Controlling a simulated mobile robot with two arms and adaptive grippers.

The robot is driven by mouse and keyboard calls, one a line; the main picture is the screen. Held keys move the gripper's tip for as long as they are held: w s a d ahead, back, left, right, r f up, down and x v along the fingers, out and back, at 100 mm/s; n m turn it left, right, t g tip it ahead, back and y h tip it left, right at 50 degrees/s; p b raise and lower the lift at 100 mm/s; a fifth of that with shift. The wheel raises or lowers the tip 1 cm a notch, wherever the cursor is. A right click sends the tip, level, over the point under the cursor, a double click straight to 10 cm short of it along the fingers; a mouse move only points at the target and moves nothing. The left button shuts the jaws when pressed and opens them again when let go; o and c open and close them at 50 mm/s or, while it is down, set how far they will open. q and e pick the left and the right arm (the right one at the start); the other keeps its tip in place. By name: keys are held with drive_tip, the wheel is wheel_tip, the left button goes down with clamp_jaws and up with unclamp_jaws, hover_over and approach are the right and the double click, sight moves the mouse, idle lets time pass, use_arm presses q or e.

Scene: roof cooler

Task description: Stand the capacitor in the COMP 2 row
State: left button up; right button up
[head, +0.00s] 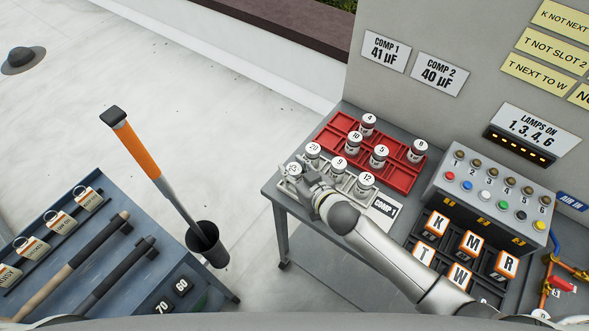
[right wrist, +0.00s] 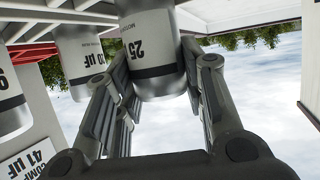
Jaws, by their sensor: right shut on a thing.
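My right gripper (head: 315,192) is shut on the capacitor marked 25 (head: 293,171), at the left end of the pale rack (head: 347,193). In the right wrist view, which is upside down, the capacitor (right wrist: 150,50) sits between the fingers (right wrist: 158,78). Its base is close to the rack's rails; I cannot tell whether it rests there. Capacitors 20 (head: 313,152), 9 (head: 339,167) and 12 (head: 366,182) stand in a row in the rack. A COMP 1 plate (head: 386,206) is at its right end. No COMP 2 row plate is visible. My left gripper is not in view.
A red tray (head: 402,178) behind the rack holds capacitors 4, 10, 5 and 8. Wall signs read COMP 1 41 µF (head: 385,51) and COMP 2 40 µF (head: 440,73). A numbered switch box (head: 490,200) and lettered blocks are right of the rack.

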drive_tip(key=o, duration=1.1)
drive_tip(key=shift+r, duration=0.15)
drive_tip(key=shift+s+d, duration=0.1)
drive_tip(key=shift+s, duration=0.1)
drive_tip(key=shift+b+v, duration=0.7)
drive_tip(key=shift+v, duration=5.1)
drive_tip(key=shift+w, duration=0.1)
